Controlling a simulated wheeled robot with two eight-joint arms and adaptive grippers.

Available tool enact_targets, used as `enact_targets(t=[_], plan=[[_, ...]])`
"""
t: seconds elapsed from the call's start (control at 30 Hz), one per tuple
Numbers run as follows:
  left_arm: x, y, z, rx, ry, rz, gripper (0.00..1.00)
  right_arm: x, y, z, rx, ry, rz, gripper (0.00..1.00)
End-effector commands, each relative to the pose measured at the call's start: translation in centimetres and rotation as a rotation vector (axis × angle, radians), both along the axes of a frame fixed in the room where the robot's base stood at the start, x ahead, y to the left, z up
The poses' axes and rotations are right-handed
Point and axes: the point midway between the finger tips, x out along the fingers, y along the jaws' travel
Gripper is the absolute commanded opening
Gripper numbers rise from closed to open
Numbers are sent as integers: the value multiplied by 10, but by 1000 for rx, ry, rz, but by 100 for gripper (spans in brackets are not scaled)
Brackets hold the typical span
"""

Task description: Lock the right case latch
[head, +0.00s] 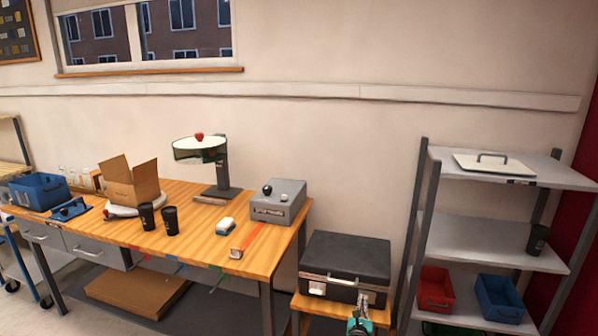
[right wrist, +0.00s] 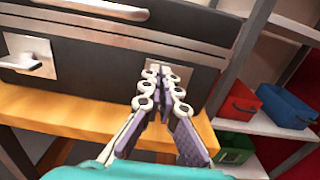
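The black case (head: 345,258) stands closed on a small wooden stand, with a silver band and a handle along its front. Its left latch (head: 317,289) is a pale plate with a tab, also seen in the right wrist view (right wrist: 30,62). The right latch plate (right wrist: 181,72) sits lower right on the case front, partly covered by my fingertips. My right gripper (right wrist: 161,76) is at this plate, its two fingers drawn together with almost no gap at the tips. It shows in the head view at the bottom (head: 361,304). The latch's tab is hidden. My left gripper is not in view.
A grey shelf (head: 488,245) with red (head: 436,289) and blue (head: 498,298) bins stands close on the right. The wooden stand's edge (right wrist: 75,125) lies below the case.

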Motion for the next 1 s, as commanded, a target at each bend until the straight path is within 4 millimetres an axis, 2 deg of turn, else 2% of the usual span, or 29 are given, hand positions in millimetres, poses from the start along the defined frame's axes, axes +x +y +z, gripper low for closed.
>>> enact_targets(t=[1.0], plan=[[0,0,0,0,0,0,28,-4,-15,2,0,0,-4,0]])
